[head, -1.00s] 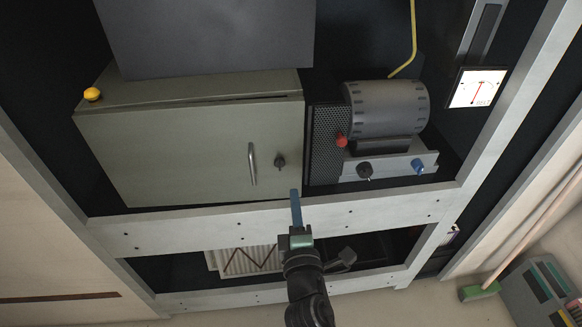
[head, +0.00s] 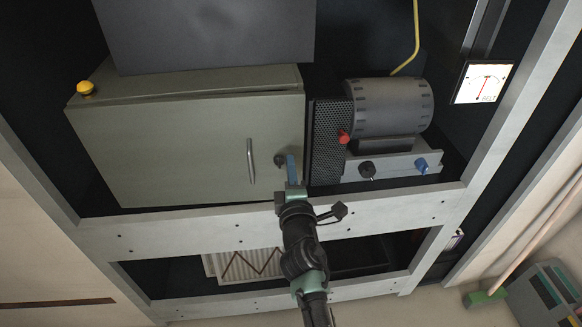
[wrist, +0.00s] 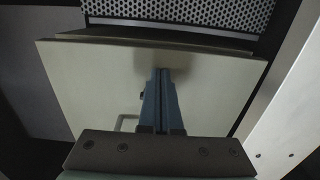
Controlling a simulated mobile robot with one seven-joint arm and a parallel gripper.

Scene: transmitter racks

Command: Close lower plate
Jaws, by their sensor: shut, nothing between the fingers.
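A dark cylindrical motor (head: 390,106) and a perforated grille (head: 328,140) stand right of the door. A grey panel (head: 205,35) hangs above. The white frame beam (head: 400,208) runs just below. A yellow knob (head: 85,88) sits at upper left.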

